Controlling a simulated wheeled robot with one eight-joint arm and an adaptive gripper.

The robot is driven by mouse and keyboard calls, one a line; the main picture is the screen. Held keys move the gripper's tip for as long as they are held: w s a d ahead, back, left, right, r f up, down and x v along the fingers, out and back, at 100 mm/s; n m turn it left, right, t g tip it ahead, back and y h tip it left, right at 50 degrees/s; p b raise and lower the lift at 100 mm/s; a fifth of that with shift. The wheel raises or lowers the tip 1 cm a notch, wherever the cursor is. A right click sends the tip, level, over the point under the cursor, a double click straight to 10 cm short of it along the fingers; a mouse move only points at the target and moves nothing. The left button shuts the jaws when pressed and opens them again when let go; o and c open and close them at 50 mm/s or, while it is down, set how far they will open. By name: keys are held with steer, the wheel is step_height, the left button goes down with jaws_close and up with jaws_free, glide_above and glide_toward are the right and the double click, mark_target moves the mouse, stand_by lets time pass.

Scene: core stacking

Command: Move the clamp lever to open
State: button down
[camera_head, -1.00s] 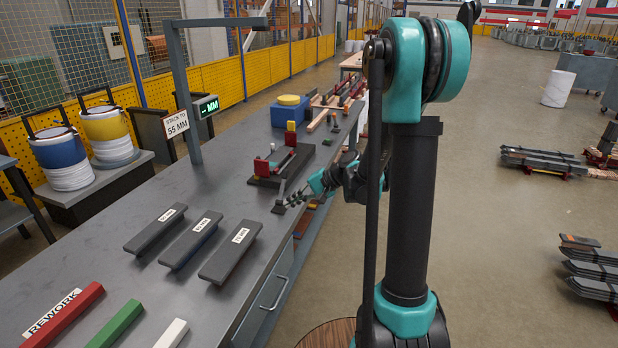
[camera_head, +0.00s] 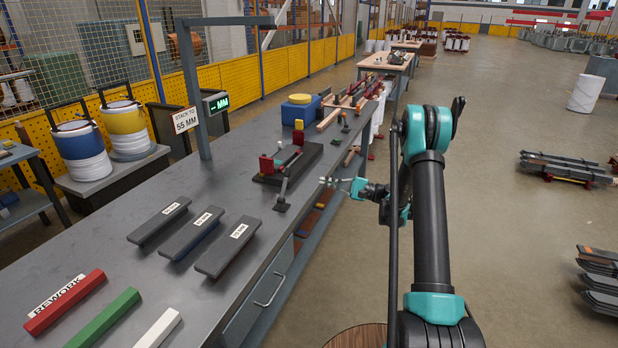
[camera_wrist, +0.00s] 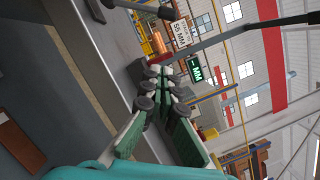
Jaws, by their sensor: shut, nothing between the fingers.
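A dark fixture plate (camera_head: 313,153) with red end blocks lies on the bench near its right edge. A grey lever arm (camera_head: 285,187), which appears to be the clamp lever, slopes from the fixture to a dark foot-like end (camera_head: 281,207) near the bench edge. My gripper (camera_head: 323,182) is to the right of that end, apart from it, around the bench edge. In the wrist view my gripper's dark green fingers (camera_wrist: 160,78) are together and empty. A dark shape shows behind the fingertips there; I cannot tell whether it is the lever.
Three labelled dark bars (camera_head: 192,233) and red, green and white bars (camera_head: 108,315) lie nearer on the bench (camera_head: 105,252). A blue block with a yellow disc (camera_head: 299,105) stands beyond the fixture. A sign post (camera_head: 193,90) rises at the left.

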steer(key=a, duration=0.3)
steer(key=w+a+r, duration=0.1)
steer(key=a, duration=0.5)
steer(key=shift+w+a+r, duration=0.2)
steer(key=shift+a, duration=0.15)
steer(key=shift+s+a+r, duration=0.25)
steer(key=shift+s+r, duration=0.5)
steer(key=shift+s, duration=0.25)
steer(key=shift+s+a+r, duration=0.3)
steer(key=shift+s+r, duration=0.1)
steer(key=shift+s, duration=0.15)
steer(key=shift+r, duration=0.1)
steer(key=shift+s+r+n, duration=0.15)
steer(key=shift+s+n, duration=0.05)
steer(key=shift+n, duration=0.3)
steer(key=shift+s+r, duration=0.1)
steer(key=shift+r, duration=0.05)
steer(key=s+a+r+n+h, duration=0.2)
steer(key=s+a+n+h, duration=0.1)
steer(key=s+n, duration=0.7)
steer(key=shift+s+a+r+n, duration=0.35)
steer(key=shift+a+n, duration=0.15)
steer(key=shift+n, duration=0.3)
